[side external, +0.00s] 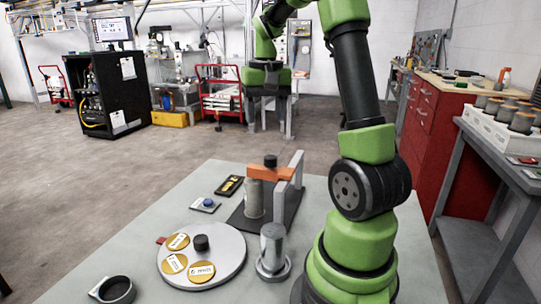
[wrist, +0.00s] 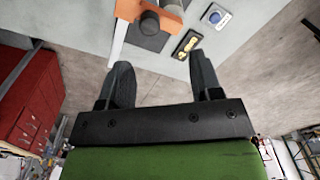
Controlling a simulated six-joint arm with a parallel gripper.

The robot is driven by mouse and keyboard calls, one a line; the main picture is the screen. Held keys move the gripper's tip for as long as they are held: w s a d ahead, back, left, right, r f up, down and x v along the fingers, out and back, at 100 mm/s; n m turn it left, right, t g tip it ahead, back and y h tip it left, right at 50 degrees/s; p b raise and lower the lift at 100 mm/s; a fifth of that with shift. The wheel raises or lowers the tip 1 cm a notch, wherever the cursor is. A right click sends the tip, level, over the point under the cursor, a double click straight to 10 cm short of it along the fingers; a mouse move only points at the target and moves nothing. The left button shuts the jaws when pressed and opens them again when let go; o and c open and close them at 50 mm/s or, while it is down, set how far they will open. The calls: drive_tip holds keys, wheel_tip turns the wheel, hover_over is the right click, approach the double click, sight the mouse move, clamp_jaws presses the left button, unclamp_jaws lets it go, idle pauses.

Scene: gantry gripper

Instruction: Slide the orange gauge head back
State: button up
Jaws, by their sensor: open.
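The orange gauge head (side external: 262,173) is a flat bar with a black knob (side external: 270,160) on top. It reaches from a grey upright frame (side external: 298,169) on a dark base plate (side external: 284,212). Its left end is above a grey cylinder (side external: 254,200) in the side view; I cannot tell whether they touch. In the wrist view the orange bar (wrist: 121,36) and the round knob (wrist: 149,24) show at the top, beyond the fingers. My gripper (side external: 269,126) is open and empty, pointing down, apart from and above the gauge head.
A round plate (side external: 232,262) with gold discs and a dark knob lies at the table's front.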

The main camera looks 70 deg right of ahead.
sight(270, 157)
drive_tip(key=f, duration=0.3)
drive_tip(key=d+f, duration=0.1)
drive_tip(key=f, duration=0.7)
drive_tip(key=shift+s+d, duration=0.3)
drive_tip(key=shift+d, duration=0.05)
